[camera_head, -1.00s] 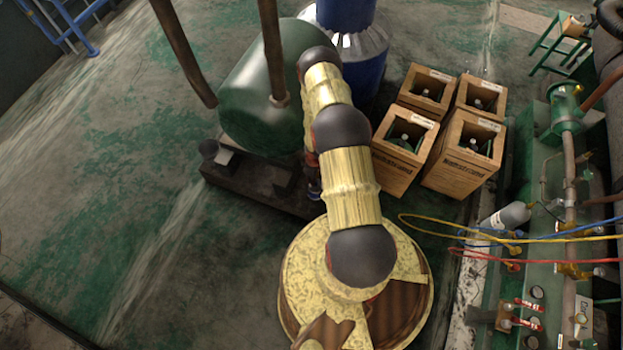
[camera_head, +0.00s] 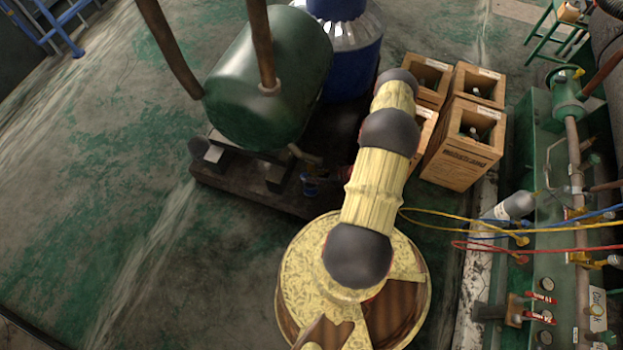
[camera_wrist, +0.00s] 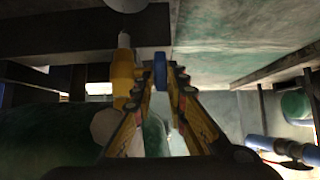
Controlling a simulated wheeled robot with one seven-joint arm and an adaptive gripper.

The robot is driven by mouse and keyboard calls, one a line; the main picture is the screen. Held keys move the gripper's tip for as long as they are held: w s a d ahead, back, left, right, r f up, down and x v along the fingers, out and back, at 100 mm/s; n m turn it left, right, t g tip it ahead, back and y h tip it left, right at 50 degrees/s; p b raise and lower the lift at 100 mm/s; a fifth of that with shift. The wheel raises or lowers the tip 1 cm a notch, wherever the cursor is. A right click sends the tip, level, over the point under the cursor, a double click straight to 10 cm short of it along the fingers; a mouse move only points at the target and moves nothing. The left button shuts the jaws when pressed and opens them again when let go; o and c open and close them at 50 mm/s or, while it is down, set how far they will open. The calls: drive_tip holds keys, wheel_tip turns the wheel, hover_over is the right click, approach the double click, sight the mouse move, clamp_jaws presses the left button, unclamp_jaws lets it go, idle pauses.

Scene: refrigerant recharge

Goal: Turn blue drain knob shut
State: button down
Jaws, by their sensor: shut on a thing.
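In the wrist view, the blue drain knob (camera_wrist: 160,69) shows as a narrow blue piece between the fingertips of my gripper (camera_wrist: 160,86). The fingers are closed in on its two sides, and it fills the gap at the tips. A yellow fitting (camera_wrist: 123,78) with a pale stem stands just left of the knob. In the head view, the green tank (camera_head: 265,85) lies on a dark base, with a small blue part (camera_head: 310,186) low at its front. I cannot tell whether that part is the knob. My gripper is hidden there behind my arm.
Wooden crates (camera_head: 465,146) holding bottles stand right of my arm. A blue drum (camera_head: 350,60) stands behind the tank. The green bench (camera_head: 555,225) with hoses and a grey cylinder (camera_head: 515,206) runs along the right. The floor at left is open.

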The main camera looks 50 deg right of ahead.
drive_tip(key=shift+s+d+f+t+y+b, duration=0.15)
drive_tip(key=shift+f+t+y+b, duration=0.3)
drive_tip(key=shift+t+b, duration=0.65)
drive_tip(key=shift+s+a+f+t+y+b, duration=0.15)
drive_tip(key=shift+f+t+y+b, duration=0.25)
drive_tip(key=shift+t+b, duration=0.75)
drive_tip(key=shift+s+d+f+t+y+b, duration=0.2)
drive_tip(key=shift+f+t+y+b, duration=0.25)
drive_tip(key=shift+t+b, duration=0.65)
drive_tip(key=shift+t, duration=0.25)
drive_tip(key=c, duration=2.1)
unclamp_jaws()
drive_tip(key=shift+o, duration=0.2)
drive_tip(key=v, duration=1.2)
drive_tip(key=shift+w+d, duration=0.1)
